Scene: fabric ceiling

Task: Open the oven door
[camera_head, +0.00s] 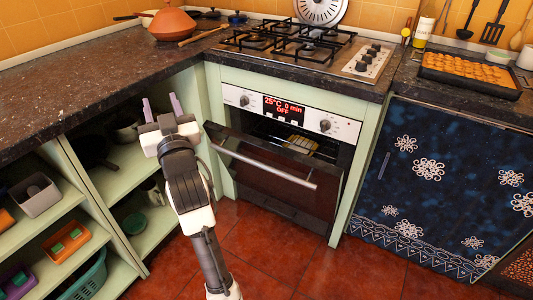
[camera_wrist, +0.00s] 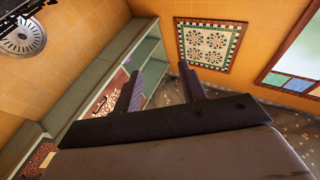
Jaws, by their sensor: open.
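The oven (camera_head: 290,118) is built under the counter, with a red display reading "25°C 0 min OFF". Its door (camera_head: 270,178) is tilted partly open at the top, and a gap shows the dark inside with something yellowish in it. The door's silver handle (camera_head: 264,164) runs across the front. My gripper (camera_head: 162,107) is to the left of the oven, in front of the open shelves, raised above the handle and apart from the door. Its two fingers are spread and empty; they also show apart in the wrist view (camera_wrist: 162,90). The wrist view does not show the oven door.
Open green shelves (camera_head: 128,172) with pots and boxes stand at the left. The dark counter (camera_head: 80,75) runs above them. A gas hob (camera_head: 300,42) is over the oven. A blue flowered curtain (camera_head: 440,175) hangs at the right. The red tiled floor (camera_head: 290,262) before the oven is clear.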

